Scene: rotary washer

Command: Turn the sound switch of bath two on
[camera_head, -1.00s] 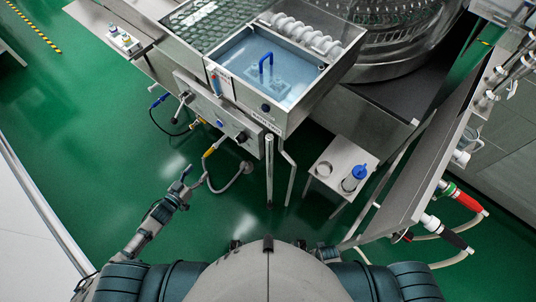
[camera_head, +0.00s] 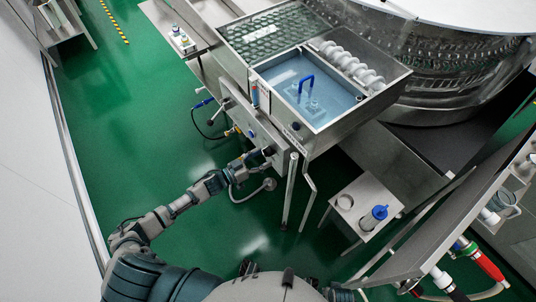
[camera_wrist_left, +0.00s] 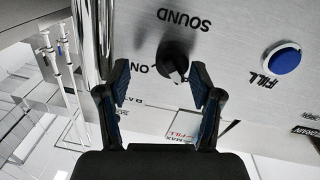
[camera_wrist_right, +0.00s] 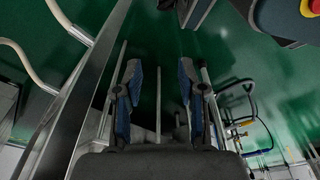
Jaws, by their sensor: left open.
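The sound switch (camera_wrist_left: 176,58) is a black rotary knob on a grey metal panel (camera_wrist_left: 225,40), under the word SOUND, with an ON mark beside it. The picture of it is upside down in the left wrist view. My left gripper (camera_wrist_left: 160,85) is open, its two fingers on either side of the knob's lower part, with no clear contact. In the head view my left gripper (camera_head: 250,160) reaches the panel's front and hides the knob. My right gripper (camera_wrist_right: 157,100) is open and empty in the right wrist view, over green floor.
A blue FILL button (camera_wrist_left: 282,57) sits beside the knob. A water-filled bath (camera_head: 335,105) with a blue handle (camera_head: 306,82) is above the panel. Vertical metal pipes (camera_head: 290,190) stand close by. A small side table (camera_head: 355,205) holds a blue-topped bottle (camera_head: 374,218).

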